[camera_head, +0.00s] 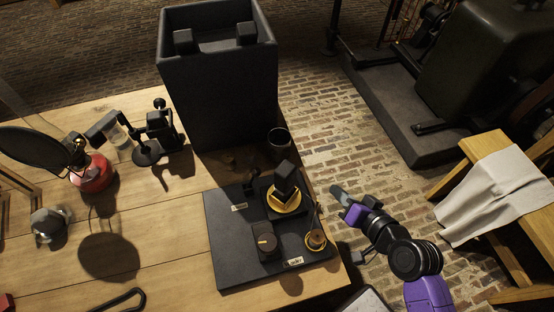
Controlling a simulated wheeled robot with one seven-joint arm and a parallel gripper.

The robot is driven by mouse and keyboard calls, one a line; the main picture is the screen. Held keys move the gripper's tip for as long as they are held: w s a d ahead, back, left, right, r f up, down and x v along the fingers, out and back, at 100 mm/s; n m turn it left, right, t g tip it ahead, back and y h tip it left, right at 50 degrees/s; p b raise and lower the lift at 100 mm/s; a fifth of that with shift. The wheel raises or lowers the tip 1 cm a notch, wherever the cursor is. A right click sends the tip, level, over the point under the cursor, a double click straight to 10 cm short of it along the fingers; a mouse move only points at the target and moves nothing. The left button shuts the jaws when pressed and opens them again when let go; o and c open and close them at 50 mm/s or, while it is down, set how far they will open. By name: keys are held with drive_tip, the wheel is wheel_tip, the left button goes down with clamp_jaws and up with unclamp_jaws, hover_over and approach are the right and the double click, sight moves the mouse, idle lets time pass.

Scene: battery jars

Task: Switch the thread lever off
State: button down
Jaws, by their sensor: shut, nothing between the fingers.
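A dark board (228,250) lies at the table's right front corner and carries several controls. A thin upright lever (316,238) on a round brass base stands at its right edge; I take it for the thread lever. Small pale labels (294,262) on the board are too small to read, so its name and setting cannot be confirmed. My gripper (341,194) is shut and empty. In the picture it is up and to the right of the lever, past the table edge and apart from it.
Also on the board are a black block on a brass base (285,190) and a dark box with a brass mark (267,242). A tall black bin (220,100) and a dark cup (279,140) stand behind.

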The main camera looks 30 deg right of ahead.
drive_tip(key=w+r+m+y+p, duration=0.1)
drive_tip(key=w+r+y, duration=0.3)
drive_tip(key=w+y, duration=0.3)
wheel_tip(320, 180, up, 9)
drive_tip(key=s+a+n+g+y, duration=0.1)
drive_tip(key=s+n+y, duration=0.1)
drive_tip(key=y, duration=0.5)
drive_tip(key=shift+s+n+g+p, duration=0.15)
drive_tip(key=shift+n+g+p, duration=0.2)
drive_tip(key=shift+n, duration=0.35)
drive_tip(key=shift+f, duration=0.1)
drive_tip(key=p, duration=0.2)
approach(252, 179)
drive_tip(key=w, duration=0.1)
drive_tip(key=w+r, duration=0.1)
drive_tip(key=w, duration=0.1)
drive_tip(key=w+a, duration=0.1)
drive_tip(key=w, duration=0.1)
drive_tip(key=shift+r, duration=0.25)
drive_tip(key=shift+a+f, duration=0.15)
drive_tip(key=shift+a, duration=0.4)
drive_tip(key=shift+s, duration=0.1)
